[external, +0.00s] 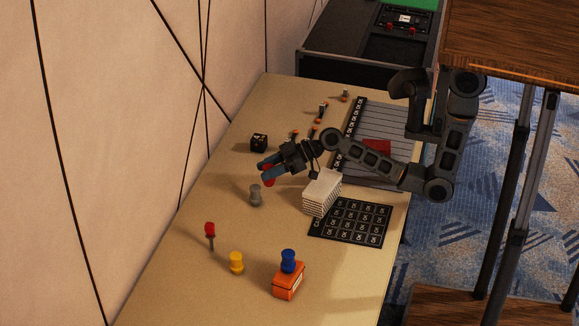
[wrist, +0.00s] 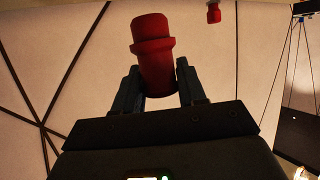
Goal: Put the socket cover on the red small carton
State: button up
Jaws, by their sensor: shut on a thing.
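My gripper (external: 266,168) is shut on a red flanged cylinder, which I take to be the socket cover (wrist: 153,50). In the wrist view it stands tilted between the two fingers (wrist: 158,82). In the external view only a bit of its red shows at the fingertips, above the table. An orange-red carton (external: 287,283) stands near the front of the table, apart from my gripper. A blue flanged piece (external: 288,262) is on top of it. A flat red thing (external: 376,148) lies partly behind my arm; I cannot tell whether it is a carton.
A grey flanged piece (external: 255,195) stands just below my gripper. A yellow one (external: 236,262) and a red-topped piece (external: 210,231) stand further forward. A white stack (external: 322,193) and a black grid sheet (external: 350,222) lie to the right. A black cube (external: 259,142) is behind.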

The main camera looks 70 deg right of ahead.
jog(key=s+d+r+m+t+h, duration=0.1)
jog(key=s+d+m+h, duration=0.35)
jog(key=d, duration=1.05)
jog(key=s+d+r+m+t+h, duration=0.1)
jog(key=s+d+h, duration=0.1)
jog(key=s+d, duration=0.95)
jog(key=s+d+r+m+h+b, duration=0.1)
jog(key=s+d+r+m+h, duration=0.1)
jog(key=s+d, duration=0.7)
jog(key=s+d+r+m+h, duration=0.25)
jog(key=s+d, duration=0.45)
jog(key=s, duration=0.4)
send_over(377, 144)
notch_tip(377, 144, down, 7)
jog(key=shift+a+f, duration=0.1)
jog(key=shift+f, duration=2.1)
